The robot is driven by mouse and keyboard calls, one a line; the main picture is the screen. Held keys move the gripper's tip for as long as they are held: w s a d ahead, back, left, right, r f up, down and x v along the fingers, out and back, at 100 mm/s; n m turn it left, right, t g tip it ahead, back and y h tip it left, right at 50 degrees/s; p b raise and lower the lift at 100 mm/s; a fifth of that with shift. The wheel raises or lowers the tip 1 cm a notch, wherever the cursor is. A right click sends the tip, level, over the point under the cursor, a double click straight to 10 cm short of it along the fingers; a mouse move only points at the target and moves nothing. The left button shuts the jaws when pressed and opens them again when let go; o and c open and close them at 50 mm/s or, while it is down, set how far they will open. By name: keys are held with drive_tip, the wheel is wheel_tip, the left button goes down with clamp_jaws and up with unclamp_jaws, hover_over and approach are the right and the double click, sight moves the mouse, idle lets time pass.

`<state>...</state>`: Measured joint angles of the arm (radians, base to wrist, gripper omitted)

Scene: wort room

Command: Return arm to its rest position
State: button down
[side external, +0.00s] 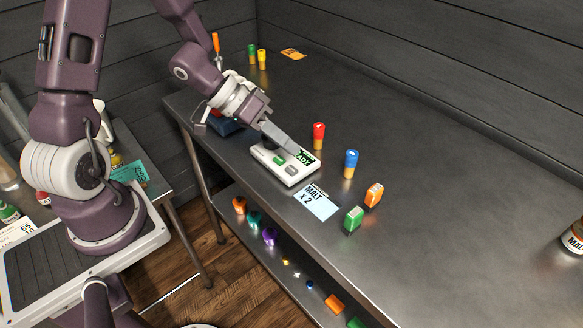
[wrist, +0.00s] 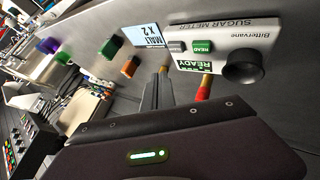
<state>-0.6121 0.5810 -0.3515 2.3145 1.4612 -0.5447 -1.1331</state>
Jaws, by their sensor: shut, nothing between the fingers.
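My gripper (side external: 306,154) is shut and empty. In the side external view its fingers reach down over the white sugar meter (side external: 266,163), close to its small display; I cannot tell whether they touch it. In the wrist view the closed fingers (wrist: 162,72) point toward the bench beside the meter (wrist: 240,47). The meter has a green button marked READ, a grey button, a dark round knob and a green display that reads READY. My arm is stretched out over the steel bench.
On the bench (side external: 430,170) are a red-topped vial (side external: 319,136), a blue-topped vial (side external: 350,163), a MALT X 2 card (side external: 316,202), a green block (side external: 353,218) and an orange block (side external: 373,195). Vials stand at the back left. A bottle (side external: 574,238) is at right.

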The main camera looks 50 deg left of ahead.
drive_tip(key=shift+r, duration=1.05)
drive_tip(key=s+a+r+n+t+y, duration=0.1)
drive_tip(key=s+a+r+t+y, duration=0.15)
drive_tip(key=a+r+y, duration=0.7)
drive_tip(key=s+d+r+g+h, duration=0.1)
drive_tip(key=s+d, duration=0.3)
drive_tip(key=s, duration=0.4)
drive_tip(key=s+d+r+g+h, duration=0.1)
drive_tip(key=s+d+r, duration=0.3)
drive_tip(key=s, duration=0.5)
drive_tip(key=shift+s+d+r+g+h, duration=0.25)
drive_tip(key=shift+s+d+g+h, duration=0.1)
drive_tip(key=shift+d+g, duration=0.25)
